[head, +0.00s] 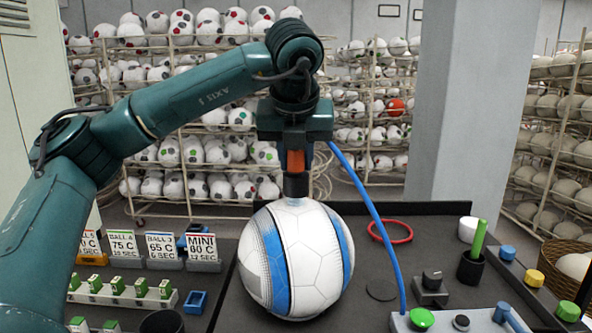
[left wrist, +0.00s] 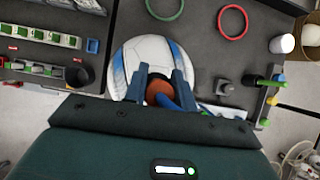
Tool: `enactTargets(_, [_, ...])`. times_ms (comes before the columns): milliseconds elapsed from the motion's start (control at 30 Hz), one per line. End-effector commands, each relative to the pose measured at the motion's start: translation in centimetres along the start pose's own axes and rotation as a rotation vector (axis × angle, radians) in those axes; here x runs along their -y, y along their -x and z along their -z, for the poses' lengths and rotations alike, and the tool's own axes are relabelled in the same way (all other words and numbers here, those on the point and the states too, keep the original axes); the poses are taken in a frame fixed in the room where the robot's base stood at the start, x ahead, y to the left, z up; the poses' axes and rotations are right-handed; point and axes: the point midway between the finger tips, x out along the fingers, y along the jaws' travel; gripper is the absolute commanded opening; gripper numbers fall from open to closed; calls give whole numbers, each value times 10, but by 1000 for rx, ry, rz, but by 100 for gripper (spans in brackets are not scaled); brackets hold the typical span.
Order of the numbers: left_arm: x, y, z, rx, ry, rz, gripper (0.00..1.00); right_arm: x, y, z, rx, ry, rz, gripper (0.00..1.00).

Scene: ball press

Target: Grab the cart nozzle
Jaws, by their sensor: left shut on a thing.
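The cart nozzle (head: 296,161) is orange with a dark lower end, and a blue hose (head: 362,190) runs from it down to the right. My left gripper (head: 295,155) points straight down and is shut on the nozzle. In the left wrist view, the fingers (left wrist: 164,90) stand on both sides of the round orange nozzle (left wrist: 158,93). A white ball with blue stripes (head: 310,245) is directly below, and the dark end meets the ball's top in the picture; I cannot tell whether they touch. My right gripper is in neither view.
The dark bench holds a red ring (head: 390,231), a black knob (head: 431,285), a black cup with a green stick (head: 471,266) and coloured buttons. Temperature cards (head: 160,247) and green-topped pieces stand at left. Racks of balls and a pillar (head: 465,110) are behind.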

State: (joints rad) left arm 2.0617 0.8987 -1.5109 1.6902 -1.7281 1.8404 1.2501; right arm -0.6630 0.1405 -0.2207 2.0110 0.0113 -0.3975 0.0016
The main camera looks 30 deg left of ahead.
Motion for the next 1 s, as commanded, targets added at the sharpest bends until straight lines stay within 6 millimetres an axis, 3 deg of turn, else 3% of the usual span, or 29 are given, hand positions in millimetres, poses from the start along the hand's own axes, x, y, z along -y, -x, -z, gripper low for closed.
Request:
enactTargets(167, [0, 0, 0, 0, 0, 0, 0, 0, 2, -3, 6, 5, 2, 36])
enactTargets(433, [1, 8, -5, 2, 3, 2, 0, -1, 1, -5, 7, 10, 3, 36])
enactTargets(800, [1, 70, -39, 2, 0, 3, 0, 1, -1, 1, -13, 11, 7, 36])
enactTargets(1000, [1, 86, -49, 1, -1, 1, 0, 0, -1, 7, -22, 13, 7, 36])
